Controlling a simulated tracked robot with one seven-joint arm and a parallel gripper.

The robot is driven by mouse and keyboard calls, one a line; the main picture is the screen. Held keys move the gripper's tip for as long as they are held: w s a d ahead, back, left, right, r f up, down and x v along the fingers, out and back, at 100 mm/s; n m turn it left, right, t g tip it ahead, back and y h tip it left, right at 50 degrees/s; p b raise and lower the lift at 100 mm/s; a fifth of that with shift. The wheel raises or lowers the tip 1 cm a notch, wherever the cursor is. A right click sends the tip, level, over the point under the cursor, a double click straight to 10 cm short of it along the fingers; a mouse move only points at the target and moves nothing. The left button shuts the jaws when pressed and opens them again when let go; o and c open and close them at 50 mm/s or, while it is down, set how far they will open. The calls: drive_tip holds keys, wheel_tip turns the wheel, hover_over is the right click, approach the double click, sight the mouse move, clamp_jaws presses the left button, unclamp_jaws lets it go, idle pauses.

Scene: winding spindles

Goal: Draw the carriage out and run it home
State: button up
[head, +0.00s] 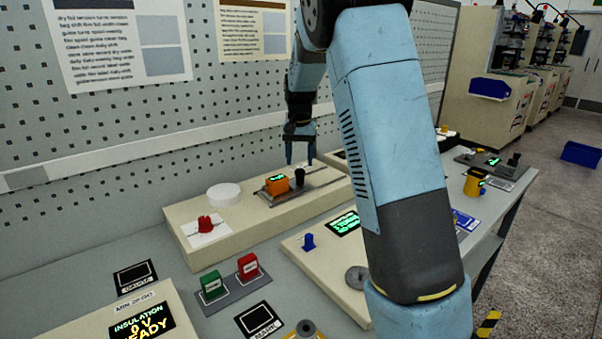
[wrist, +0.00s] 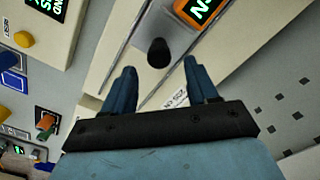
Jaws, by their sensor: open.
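An orange carriage-like block (head: 278,185) with a green display sits on a grey rail plate on the cream bench unit. A black knob (head: 300,177) stands upright just right of it. In the wrist view, the knob (wrist: 158,52) lies just beyond the fingertips, roughly in line with the gap between them, and part of the orange block (wrist: 196,10) shows at the top edge. My gripper (head: 300,162) hangs above the knob with its fingers pointing down. It is open and empty; its two blue fingers are spread in the wrist view (wrist: 159,70). Whether the fingers overlap the knob in height is unclear.
A white round disc (head: 223,194) and a red knob (head: 205,224) share the cream unit (head: 190,250). Green (head: 212,285) and red (head: 248,267) switches stand in front. A perforated wall (head: 150,120) is close behind the bench. My arm hides part of the bench.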

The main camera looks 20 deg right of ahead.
sight(300, 169)
drive_tip(key=shift+f, duration=2.75)
clamp_jaws()
